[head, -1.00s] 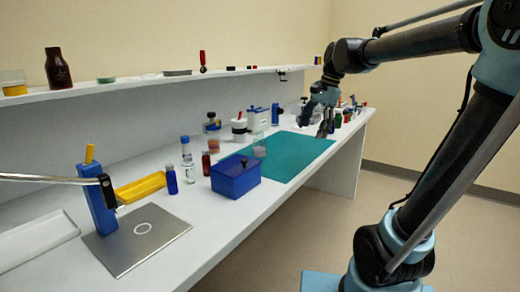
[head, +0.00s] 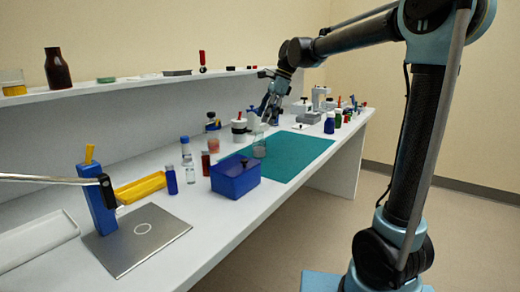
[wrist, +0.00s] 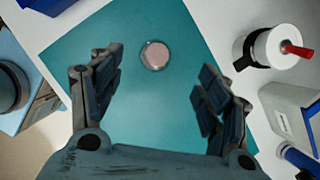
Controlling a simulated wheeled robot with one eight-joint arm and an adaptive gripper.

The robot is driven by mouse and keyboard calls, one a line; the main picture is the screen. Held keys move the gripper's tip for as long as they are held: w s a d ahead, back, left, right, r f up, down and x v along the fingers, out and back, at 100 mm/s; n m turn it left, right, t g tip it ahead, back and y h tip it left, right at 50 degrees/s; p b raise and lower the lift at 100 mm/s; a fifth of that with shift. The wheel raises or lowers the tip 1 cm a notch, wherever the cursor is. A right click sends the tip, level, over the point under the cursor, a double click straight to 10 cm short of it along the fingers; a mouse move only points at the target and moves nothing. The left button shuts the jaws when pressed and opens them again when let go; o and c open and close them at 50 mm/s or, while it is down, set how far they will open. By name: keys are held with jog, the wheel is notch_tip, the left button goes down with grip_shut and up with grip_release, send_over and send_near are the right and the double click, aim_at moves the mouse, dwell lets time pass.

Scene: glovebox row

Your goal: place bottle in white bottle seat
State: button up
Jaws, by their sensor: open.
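A small clear bottle (head: 259,149) stands on the teal mat near its left edge. In the wrist view, a round piece with a pinkish middle (wrist: 154,55) appears to be this bottle from above. My gripper (head: 266,118) is above the mat, just behind and over the bottle. In the wrist view my gripper (wrist: 157,80) is open, fingers spread and empty, with the bottle between and beyond the fingertips. A white cylinder with a black band (head: 239,127) stands behind the mat; it also shows in the wrist view (wrist: 264,50), with a red-handled piece on it. I cannot tell whether it is the white bottle seat.
A blue box (head: 236,181) stands left of the mat, close to the bottle. Small bottles (head: 190,172) stand further left. A white box (wrist: 292,112) lies by the mat's edge. The front right of the teal mat (head: 295,150) is clear.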

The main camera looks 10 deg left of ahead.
aim_at(256, 142)
jog(key=x, duration=1.1)
jog(key=shift+s+f, duration=0.15)
jog(key=shift+f, duration=0.3)
jog(key=c, duration=1.4)
jog(key=shift+o, duration=0.2)
jog(key=shift+r, duration=0.15)
